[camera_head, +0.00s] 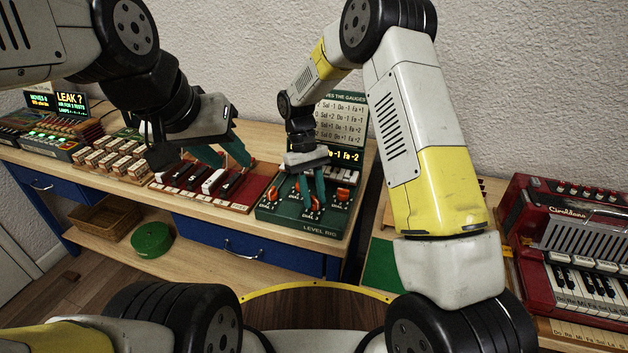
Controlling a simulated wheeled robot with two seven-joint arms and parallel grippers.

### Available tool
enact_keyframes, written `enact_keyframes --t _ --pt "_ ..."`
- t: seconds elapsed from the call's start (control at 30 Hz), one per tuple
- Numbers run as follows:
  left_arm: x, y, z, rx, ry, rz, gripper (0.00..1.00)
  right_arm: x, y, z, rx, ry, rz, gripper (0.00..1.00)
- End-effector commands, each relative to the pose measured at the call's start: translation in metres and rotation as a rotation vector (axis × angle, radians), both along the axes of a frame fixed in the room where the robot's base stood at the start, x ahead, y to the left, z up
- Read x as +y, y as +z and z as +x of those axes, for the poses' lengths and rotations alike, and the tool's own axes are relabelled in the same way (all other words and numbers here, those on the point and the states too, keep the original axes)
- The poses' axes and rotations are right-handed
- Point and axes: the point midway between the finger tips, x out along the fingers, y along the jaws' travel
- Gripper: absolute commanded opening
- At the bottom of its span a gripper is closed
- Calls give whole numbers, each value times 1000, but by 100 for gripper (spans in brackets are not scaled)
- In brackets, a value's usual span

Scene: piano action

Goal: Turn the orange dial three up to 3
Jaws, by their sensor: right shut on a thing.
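The green board labelled LEVEL RIG (290,228) carries several small orange dials; one orange dial (342,194) shows clear at its right side. My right gripper (312,204) reaches down onto the middle of the board, its teal fingers closed around an orange dial there, which they mostly hide. A lit yellow display (346,155) behind the dials is partly covered by my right gripper and ends in "-1 Fa +2". My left gripper (228,158) is open and empty, above the neighbouring red board.
The red board (238,205) with black and white keys lies left of the green board. Wooden blocks (113,157) and lit devices (50,145) stand further left. A red accordion (570,250) is at right. The lower shelf holds a basket (103,217) and green disc (152,240).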

Motion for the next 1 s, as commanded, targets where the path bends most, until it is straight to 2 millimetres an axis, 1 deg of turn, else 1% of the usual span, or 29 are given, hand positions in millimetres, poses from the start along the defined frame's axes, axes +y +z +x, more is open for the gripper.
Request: enact_keyframes --t 0.03,0.07,0.13,0.43,0.53,0.63,0.83,1.0 --pt "0 0 0 0 0 0 36 0 0 1 -2 -1 1 0" --pt "0 0 0 0 0 0 36 0 0 1 -2 -1 1 34" --pt "0 0 0 0 0 0 36 0 0 1 -1 -1 0 48" --pt "0 0 0 0 0 0 36 0 0 0 -1 -1 1 49" --pt "0 0 0 0 0 0 36 1 6 3 -2 -1 1 49" --pt "0 0 0 0 0 0 36 4 18 8 -4 -1 2 49" --pt "0 0 0 0 0 0 36 10 50 20 -3 -1 2 49" --pt "0 0 0 0 0 0 36 13 68 26 -2 -1 1 49"
